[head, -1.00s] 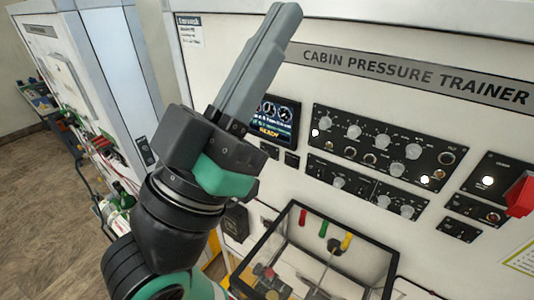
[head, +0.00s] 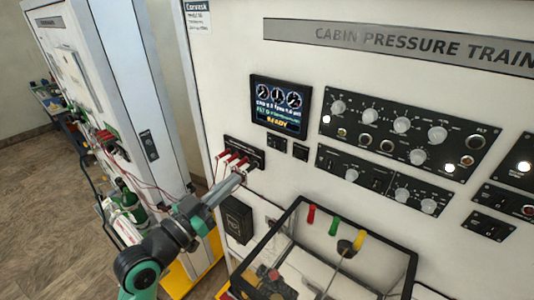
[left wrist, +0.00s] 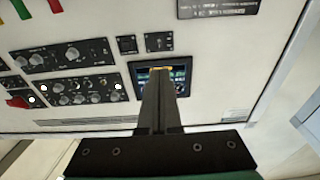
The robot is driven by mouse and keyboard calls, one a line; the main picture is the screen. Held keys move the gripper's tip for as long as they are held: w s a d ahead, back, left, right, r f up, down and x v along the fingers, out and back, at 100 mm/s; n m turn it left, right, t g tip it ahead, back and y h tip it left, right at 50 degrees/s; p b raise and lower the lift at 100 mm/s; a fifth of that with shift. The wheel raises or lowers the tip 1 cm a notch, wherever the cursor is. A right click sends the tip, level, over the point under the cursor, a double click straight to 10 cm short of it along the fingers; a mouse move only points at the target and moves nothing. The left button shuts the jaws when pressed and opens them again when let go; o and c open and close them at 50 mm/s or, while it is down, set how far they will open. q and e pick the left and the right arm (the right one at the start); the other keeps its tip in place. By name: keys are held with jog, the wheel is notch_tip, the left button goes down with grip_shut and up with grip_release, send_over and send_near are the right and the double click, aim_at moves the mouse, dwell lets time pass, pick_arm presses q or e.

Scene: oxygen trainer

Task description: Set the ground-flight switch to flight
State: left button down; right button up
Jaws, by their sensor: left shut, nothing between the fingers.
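The cabin pressure trainer panel (head: 400,75) fills the right of the head view. No label I can read marks the ground-flight switch, so I cannot tell which control it is. Two small black switch plates, one left (head: 276,143) and one right (head: 300,152), sit below the lit display (head: 281,106). They also show in the left wrist view (left wrist: 127,44), where the picture is upside down. My left gripper (head: 240,180) is shut and empty, its tip just below the red-plug strip; contact cannot be told. In the wrist view its fingers (left wrist: 163,72) overlap the display. My right gripper is out of view.
Knob panels (head: 408,134) lie right of the display. A red-plug strip (head: 244,153) with cables is close to my left fingertips. A clear-sided box with a black frame (head: 345,222) juts out below. A white cabinet (head: 95,70) stands at left.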

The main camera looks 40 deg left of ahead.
pick_arm(q)
jog(key=shift+r, duration=0.1)
jog(key=p, duration=0.1)
send_near(274, 142)
jog(key=w, duration=0.6)
jog(key=shift+w+a+r, duration=0.25)
jog(key=shift+a+r, duration=0.15)
jog(key=shift+w, duration=0.1)
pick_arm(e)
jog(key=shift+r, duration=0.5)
